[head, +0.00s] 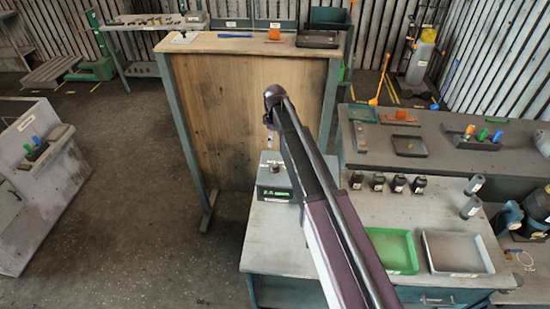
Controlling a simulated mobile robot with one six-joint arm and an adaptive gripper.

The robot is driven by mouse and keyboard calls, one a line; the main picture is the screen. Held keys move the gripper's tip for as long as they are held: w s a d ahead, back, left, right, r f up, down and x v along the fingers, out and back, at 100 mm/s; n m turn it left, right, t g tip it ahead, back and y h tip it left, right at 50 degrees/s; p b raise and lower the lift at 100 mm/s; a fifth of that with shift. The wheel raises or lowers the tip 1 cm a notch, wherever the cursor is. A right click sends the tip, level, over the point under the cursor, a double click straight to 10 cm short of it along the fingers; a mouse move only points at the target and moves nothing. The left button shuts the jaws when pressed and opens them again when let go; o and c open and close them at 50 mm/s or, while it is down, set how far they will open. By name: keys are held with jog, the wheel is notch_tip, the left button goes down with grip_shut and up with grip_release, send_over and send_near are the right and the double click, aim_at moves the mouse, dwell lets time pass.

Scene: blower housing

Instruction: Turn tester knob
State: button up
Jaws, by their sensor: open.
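The tester (272,193) is a small dark green-grey box with a lit green display on its front. It stands at the left back part of the grey workbench. A small round shape on its light top looks like the knob (273,164), but it is too small to tell how it is turned. My arm rises from the bottom of the view and passes just right of the tester, covering its right side. My gripper cannot be made out; it seems hidden behind my arm.
The workbench (320,262) also carries several black bottles (398,183), two grey cylinders (472,203), a green tray (413,260) and a grey tray (487,264). A tall wooden panel (232,120) stands behind the tester. Open floor (150,240) lies to the left.

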aim_at(275, 165)
jog(key=shift+f, duration=0.25)
notch_tip(275, 165, down, 13)
jog(key=b, duration=1.3)
jog(key=shift+f+b, duration=0.2)
jog(key=shift+b, duration=0.2)
dwell(0.3)
grip_shut()
